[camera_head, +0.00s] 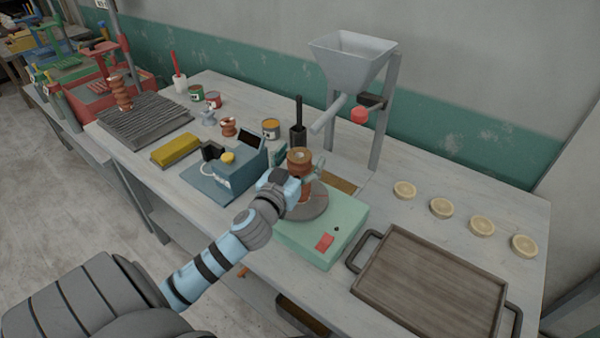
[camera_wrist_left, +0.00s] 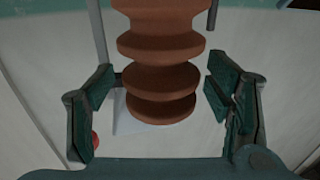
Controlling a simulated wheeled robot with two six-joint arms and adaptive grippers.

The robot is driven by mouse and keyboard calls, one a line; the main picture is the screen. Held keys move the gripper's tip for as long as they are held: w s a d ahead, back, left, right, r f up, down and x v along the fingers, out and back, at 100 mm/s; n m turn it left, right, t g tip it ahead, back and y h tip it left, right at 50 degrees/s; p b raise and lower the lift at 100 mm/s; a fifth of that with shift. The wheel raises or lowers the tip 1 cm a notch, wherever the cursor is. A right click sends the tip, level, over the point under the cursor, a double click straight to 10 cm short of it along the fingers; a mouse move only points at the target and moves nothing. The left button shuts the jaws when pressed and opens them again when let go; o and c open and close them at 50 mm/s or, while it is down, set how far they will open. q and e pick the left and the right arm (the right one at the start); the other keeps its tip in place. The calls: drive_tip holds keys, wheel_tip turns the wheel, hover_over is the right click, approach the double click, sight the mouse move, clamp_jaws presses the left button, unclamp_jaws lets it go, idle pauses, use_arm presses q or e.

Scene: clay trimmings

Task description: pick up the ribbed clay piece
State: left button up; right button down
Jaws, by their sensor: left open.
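A ribbed, reddish-brown clay piece (camera_head: 300,158) stands upright on the round grey wheel of the mint-green machine (camera_head: 345,215). In the left wrist view the ribbed clay piece (camera_wrist_left: 160,80) fills the middle, with several stacked rounded ridges. My left gripper (camera_head: 304,178) is at the piece in the head view and hides part of it. In the wrist view the open fingers of my left gripper (camera_wrist_left: 160,92) stand on either side of the piece, with a visible gap on each side. My right gripper is not in view.
A blue device (camera_head: 225,175), a hopper on a stand (camera_head: 352,58) and a dark wooden tray (camera_head: 432,280) surround the machine. Several pale discs (camera_head: 441,207) lie at the right.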

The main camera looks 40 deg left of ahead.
use_arm(q)
drive_tip(key=shift+s, duration=0.15)
drive_tip(key=shift+c, duration=0.4)
drive_tip(key=c, duration=0.4)
clamp_jaws()
